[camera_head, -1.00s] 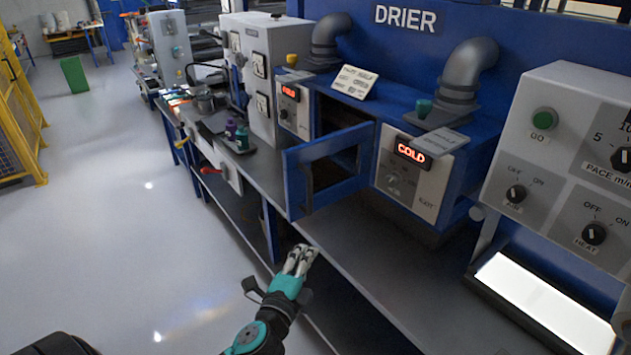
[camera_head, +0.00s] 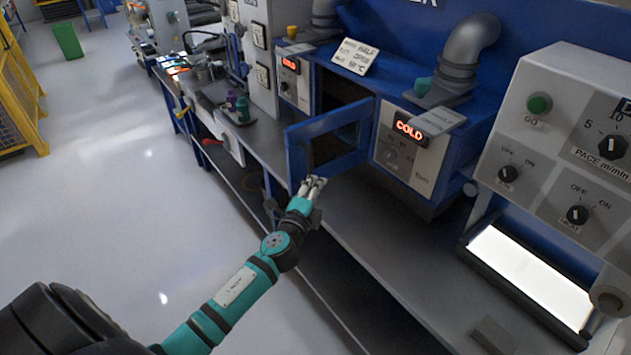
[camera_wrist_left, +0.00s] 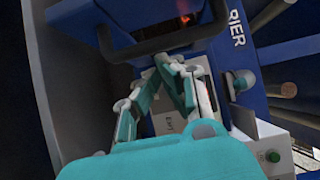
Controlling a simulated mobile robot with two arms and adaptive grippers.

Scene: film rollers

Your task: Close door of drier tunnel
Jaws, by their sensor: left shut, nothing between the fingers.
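The blue drier tunnel door (camera_head: 297,160) stands open in the head view, swung out over the bench from the dark tunnel opening (camera_head: 338,92). It is hinged on its right side, near the panel with the red COLD display (camera_head: 410,128). My left gripper (camera_head: 314,182) is shut and empty, just in front of the lower edge of the door; whether it touches the door I cannot tell. In the left wrist view the closed fingers (camera_wrist_left: 168,62) point toward the door's dark handle (camera_wrist_left: 150,47). My right gripper is not in view.
A grey bench (camera_head: 375,235) runs below the door. A control panel (camera_head: 560,150) with knobs and a lit white plate (camera_head: 530,275) stand at the right. Purple and green bottles (camera_head: 238,105) stand left of the door. Open floor lies at the left.

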